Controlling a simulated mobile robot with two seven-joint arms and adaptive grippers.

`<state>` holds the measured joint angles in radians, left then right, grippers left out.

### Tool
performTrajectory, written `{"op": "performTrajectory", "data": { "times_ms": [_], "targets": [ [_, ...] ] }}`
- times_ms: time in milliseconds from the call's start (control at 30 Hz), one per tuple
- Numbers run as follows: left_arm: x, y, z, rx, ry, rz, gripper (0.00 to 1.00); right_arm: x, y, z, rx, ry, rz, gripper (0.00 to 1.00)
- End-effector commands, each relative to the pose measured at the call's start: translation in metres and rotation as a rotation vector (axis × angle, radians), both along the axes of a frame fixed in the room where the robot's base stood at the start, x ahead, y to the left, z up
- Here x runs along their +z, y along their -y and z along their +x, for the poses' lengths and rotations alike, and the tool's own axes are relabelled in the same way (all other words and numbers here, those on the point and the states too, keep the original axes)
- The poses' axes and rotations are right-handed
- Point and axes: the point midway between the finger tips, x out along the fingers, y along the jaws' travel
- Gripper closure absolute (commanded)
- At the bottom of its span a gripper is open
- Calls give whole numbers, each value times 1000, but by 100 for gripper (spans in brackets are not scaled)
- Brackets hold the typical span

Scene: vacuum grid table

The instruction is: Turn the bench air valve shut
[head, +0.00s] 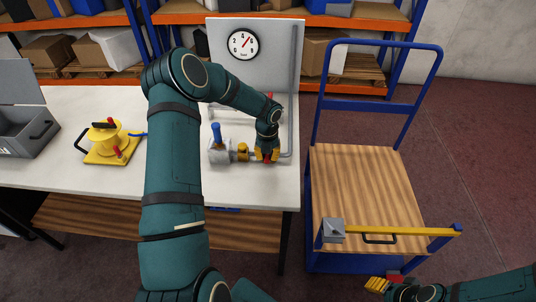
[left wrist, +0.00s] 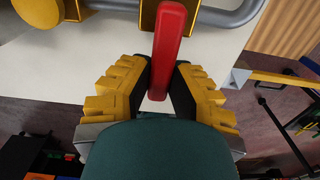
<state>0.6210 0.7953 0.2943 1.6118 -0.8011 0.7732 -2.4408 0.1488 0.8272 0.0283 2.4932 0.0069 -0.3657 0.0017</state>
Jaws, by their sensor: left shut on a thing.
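The air valve (left wrist: 148,14) is a yellow body in a grey pipe at the top of the left wrist view. Its red lever (left wrist: 170,40) points across the pipe, down between my left fingers. My left gripper (left wrist: 160,88) is shut on the lever, with a finger on each side. In the head view my left gripper (head: 267,154) is at the pipe near the bench's right end, mostly hiding the valve. A round gauge (head: 243,44) on the grey panel has its red needle pointing up and right. My right gripper (head: 385,285) is at the bottom right; its opening is unclear.
A grey block with a blue handle (head: 216,133) stands left of the valve. A yellow device (head: 105,143) and an open grey box (head: 30,130) sit farther left on the white bench (head: 110,100). A blue cart (head: 365,190) stands right of the bench, with a yellow bar (head: 405,231) across its front.

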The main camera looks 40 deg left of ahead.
Motion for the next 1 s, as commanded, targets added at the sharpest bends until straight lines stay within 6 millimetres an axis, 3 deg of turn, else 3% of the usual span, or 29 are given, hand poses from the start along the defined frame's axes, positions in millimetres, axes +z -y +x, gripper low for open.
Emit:
{"op": "performTrajectory", "data": {
  "times_ms": [267,300,367,767,1000],
  "targets": [
    [-3,0,-3,-2,-8,-1,100,0,0,0,0,0,0,53],
    [-3,0,-3,-1,-8,-1,72,0,0,0,0,0,0,53],
    [-3,0,-2,-1,-7,-2,51,0,0,0,0,0,0,53],
    [4,0,0,0,-1,1,50,0,0,0,0,0,0,53],
    [42,-1,0,0,1,2,50,0,0,0,0,0,0,53]
  ]
}}
